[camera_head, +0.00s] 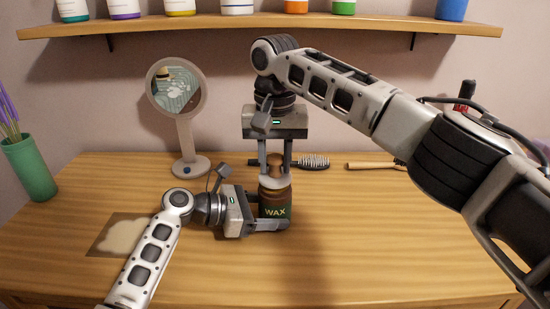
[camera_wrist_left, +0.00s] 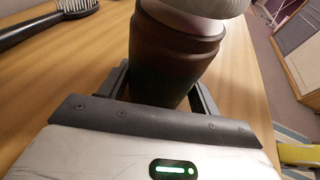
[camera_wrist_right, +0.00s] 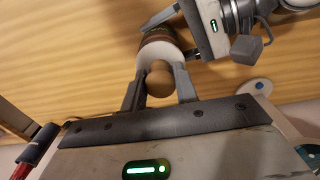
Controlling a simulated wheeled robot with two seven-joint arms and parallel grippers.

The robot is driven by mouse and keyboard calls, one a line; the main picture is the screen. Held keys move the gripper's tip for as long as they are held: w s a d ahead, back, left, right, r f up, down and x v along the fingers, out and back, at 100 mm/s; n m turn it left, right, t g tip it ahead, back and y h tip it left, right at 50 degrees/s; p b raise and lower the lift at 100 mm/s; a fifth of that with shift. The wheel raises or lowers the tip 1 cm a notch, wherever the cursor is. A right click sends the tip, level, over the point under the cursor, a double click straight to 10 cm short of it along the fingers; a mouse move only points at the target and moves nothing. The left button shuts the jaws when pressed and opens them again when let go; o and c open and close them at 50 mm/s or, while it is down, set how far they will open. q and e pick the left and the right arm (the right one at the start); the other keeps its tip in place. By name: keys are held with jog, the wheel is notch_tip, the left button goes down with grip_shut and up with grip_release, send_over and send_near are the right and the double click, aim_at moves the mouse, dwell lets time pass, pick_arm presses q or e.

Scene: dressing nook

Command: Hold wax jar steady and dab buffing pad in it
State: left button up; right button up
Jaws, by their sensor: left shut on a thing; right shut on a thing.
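The brown wax jar (camera_head: 275,205), with a green WAX label, stands upright on the wooden table. My left gripper (camera_head: 270,214) is shut around its body from the left; the left wrist view shows the jar (camera_wrist_left: 178,60) between both fingers. The buffing pad (camera_head: 275,180) has a pale round pad and a brown wooden knob. My right gripper (camera_head: 275,165) comes from above, shut on the knob, which also shows in the right wrist view (camera_wrist_right: 158,78). The pad sits at the jar's mouth, directly over it. How deep it reaches inside is hidden.
A round mirror (camera_head: 178,88) stands behind on the left. A dark hairbrush (camera_head: 310,162) and a wooden brush (camera_head: 372,165) lie behind the jar. A brown mat (camera_head: 103,240) with a cream patch lies at left. A green vase (camera_head: 30,168) stands far left. The right front table is clear.

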aim_at(275, 157)
jog(key=shift+f, duration=0.55)
dwell(1.4)
jog(key=shift+r, duration=3.55)
pick_arm(q)
jog(key=o, duration=0.8)
jog(key=shift+o, duration=0.2)
